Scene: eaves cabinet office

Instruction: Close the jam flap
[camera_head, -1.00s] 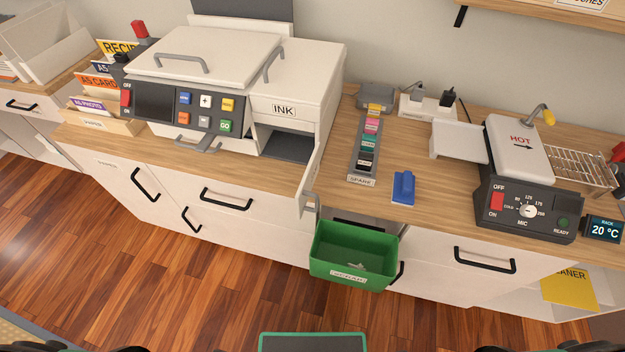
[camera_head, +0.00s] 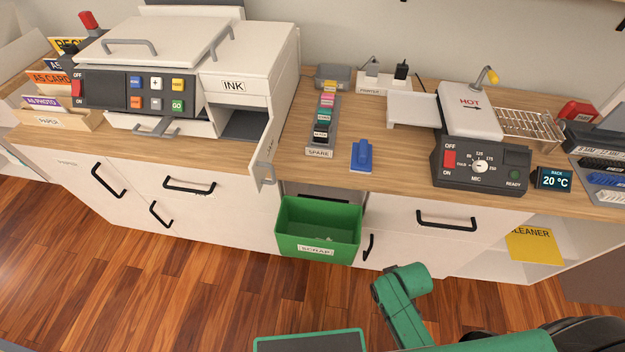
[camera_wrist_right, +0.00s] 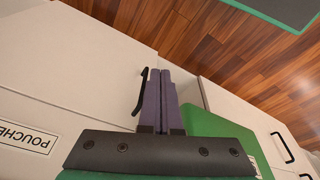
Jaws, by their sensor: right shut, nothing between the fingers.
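The white printer (camera_head: 160,75) stands on the wooden counter at the left of the head view. Below its INK label, a white flap (camera_head: 267,150) with a grey handle stands open, jutting toward the front edge of the counter and showing a dark compartment (camera_head: 245,124). I cannot read any lettering on this flap. My right arm comes in at the lower right of the head view, bent low in front of the cabinets; its fingers do not show there. In the right wrist view my right gripper (camera_wrist_right: 160,74) is shut and empty, before white cabinet fronts. My left gripper is not in view.
A green SCRAP bin (camera_head: 318,230) hangs at the cabinet front below the flap. A spare ink rack (camera_head: 322,128), a blue object (camera_head: 361,155) and a HOT laminator-like machine (camera_head: 480,150) stand on the counter to the right. The floor in front is clear.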

